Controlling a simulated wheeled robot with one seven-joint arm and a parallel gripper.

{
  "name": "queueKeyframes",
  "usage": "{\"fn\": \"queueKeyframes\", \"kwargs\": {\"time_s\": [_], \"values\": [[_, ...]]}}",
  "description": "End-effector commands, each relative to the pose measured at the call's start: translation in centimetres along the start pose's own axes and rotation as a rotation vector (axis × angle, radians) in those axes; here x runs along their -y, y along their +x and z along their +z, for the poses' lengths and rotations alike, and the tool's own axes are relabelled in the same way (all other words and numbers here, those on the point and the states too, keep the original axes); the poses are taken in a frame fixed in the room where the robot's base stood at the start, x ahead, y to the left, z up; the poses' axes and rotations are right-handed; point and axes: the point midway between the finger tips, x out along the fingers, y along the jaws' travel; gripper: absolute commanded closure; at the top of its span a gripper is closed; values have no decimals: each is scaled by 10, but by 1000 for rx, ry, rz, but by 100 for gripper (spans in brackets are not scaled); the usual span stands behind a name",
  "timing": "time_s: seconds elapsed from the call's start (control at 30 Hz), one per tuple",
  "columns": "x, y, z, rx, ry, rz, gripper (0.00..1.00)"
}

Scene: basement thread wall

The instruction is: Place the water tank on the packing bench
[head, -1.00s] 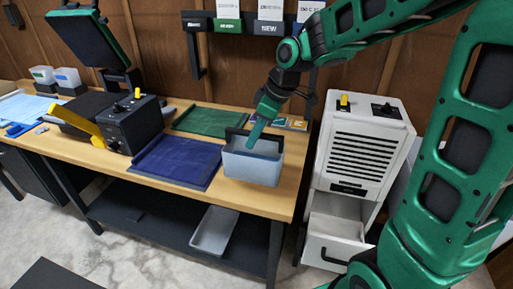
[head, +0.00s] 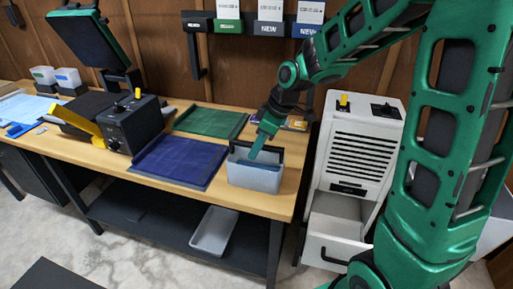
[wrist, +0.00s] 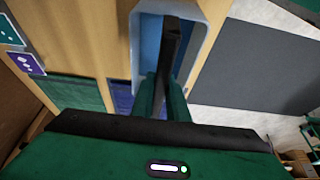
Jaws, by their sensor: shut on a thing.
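The water tank (head: 254,177) is a pale blue-grey, open-topped box with a dark handle across its top. It appears upright at the right end of the wooden packing bench (head: 262,204), right of the blue mat. I cannot tell whether its base touches the bench top or is slightly above it. My gripper (head: 257,150) reaches down from above and is shut on the tank's handle. In the wrist view the tank (wrist: 200,45) lies beyond my fingers (wrist: 160,98), with the dark handle running between them.
A blue mat (head: 180,160) and a green mat (head: 210,122) lie left of the tank. A black machine with a yellow lever (head: 135,122) stands further left. A white dehumidifier (head: 358,150) with an open lower compartment stands right of the bench. A grey tray (head: 214,231) sits on the lower shelf.

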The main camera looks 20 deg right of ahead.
Motion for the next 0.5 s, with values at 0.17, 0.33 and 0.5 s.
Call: {"fn": "queueKeyframes", "kwargs": {"time_s": [0.17, 0.33, 0.5], "values": [[0, 1, 1, 1, 1, 0, 68], [0, 0, 1, 0, 2, 0, 68], [-1, -6, 0, -2, 2, 2, 68]]}}
